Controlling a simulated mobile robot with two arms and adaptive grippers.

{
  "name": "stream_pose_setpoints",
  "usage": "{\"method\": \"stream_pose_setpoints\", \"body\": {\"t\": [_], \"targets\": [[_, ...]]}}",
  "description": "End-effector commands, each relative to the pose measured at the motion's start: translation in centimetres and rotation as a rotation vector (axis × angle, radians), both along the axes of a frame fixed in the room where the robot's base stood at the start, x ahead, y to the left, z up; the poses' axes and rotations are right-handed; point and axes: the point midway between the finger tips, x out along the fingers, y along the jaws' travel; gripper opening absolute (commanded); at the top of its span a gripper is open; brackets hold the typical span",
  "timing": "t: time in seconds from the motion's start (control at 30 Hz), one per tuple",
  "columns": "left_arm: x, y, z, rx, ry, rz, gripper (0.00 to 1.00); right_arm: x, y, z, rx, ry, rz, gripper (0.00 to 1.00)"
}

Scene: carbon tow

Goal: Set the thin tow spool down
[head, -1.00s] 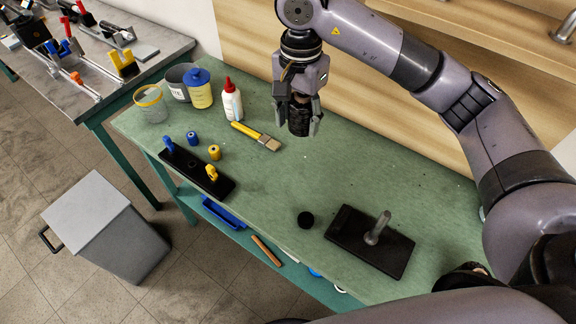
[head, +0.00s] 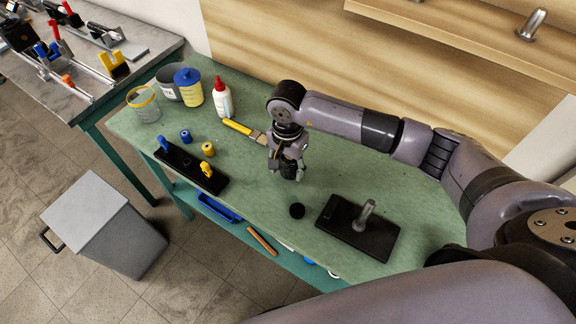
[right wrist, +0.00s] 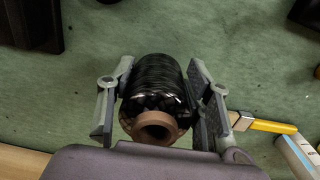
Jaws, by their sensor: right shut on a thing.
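My right gripper (head: 288,172) is shut on a black tow spool (head: 290,171), low over the green bench or on it; I cannot tell whether the spool touches. In the right wrist view the spool (right wrist: 155,80) shows black windings and a brown hollow core, between the two fingers of the gripper (right wrist: 160,105). A black base with an upright grey metal peg (head: 338,220) lies to the right. My left gripper is not in view.
On the green bench (head: 255,215) a yellow-handled brush (head: 238,127) lies just behind the gripper. A white bottle (head: 223,101), tubs and a clear cup (head: 145,108) stand at back left. A black rack with blue and yellow pegs (head: 180,168) lies left, beside two small spools.

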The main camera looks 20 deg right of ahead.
Motion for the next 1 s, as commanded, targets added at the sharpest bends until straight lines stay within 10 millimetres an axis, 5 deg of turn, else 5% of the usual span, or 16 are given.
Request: {"method": "stream_pose_setpoints", "body": {"t": [0.47, 0.5, 0.77, 1.0], "targets": [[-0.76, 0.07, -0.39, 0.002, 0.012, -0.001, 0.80, 0.02, 0.01, -1.52, 0.000, -0.001, 0.001, 0.05], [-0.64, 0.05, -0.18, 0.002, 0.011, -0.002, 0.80, 0.01, 0.01, -1.35, 0.000, -0.001, 0.001, 0.49], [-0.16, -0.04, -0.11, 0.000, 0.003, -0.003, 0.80, -0.01, 0.01, -1.32, 0.000, -0.001, 0.001, 0.66], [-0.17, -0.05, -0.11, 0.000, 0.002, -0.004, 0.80, -0.01, 0.01, -1.31, 0.000, -0.001, 0.001, 0.66]]}}
